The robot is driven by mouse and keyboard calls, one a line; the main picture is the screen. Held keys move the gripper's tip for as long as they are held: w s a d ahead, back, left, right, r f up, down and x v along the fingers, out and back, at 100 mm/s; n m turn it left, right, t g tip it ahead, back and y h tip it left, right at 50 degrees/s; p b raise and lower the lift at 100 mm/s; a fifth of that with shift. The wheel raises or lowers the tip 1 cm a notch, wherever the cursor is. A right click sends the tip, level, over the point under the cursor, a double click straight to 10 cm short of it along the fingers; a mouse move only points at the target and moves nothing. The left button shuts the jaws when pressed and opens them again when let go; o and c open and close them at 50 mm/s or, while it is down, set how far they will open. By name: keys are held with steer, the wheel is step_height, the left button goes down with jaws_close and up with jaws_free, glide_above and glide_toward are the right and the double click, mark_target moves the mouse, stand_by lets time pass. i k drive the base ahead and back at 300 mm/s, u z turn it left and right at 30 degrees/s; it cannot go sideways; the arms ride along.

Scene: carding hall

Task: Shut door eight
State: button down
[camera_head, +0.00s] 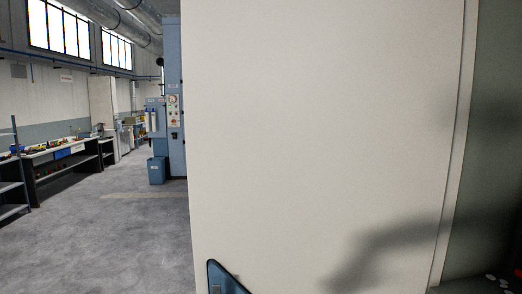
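A large, plain off-white panel (325,130) fills the middle and right of the head view, very close to me. It may be a door, but no number shows on it. Its left edge stands free against the hall behind. Near the right, a narrow upright edge strip (455,140) borders a grey-green surface (490,150). A soft dark shadow lies on the panel's lower right. I see no handle. My gripper is not in view.
A blue, dark-edged piece (226,279) rises at the bottom; I cannot tell what it is. Grey floor (125,235) is open at left. Beyond stand a cluttered workbench (62,150), a blue machine (174,110) and a blue bin (157,171).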

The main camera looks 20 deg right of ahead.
mark_target(319, 134)
steer(key=u, duration=1.15)
steer(key=i, duration=3.1)
steer(key=z, duration=4.2)
steer(key=i, duration=0.35)
steer(key=u, duration=1.6)
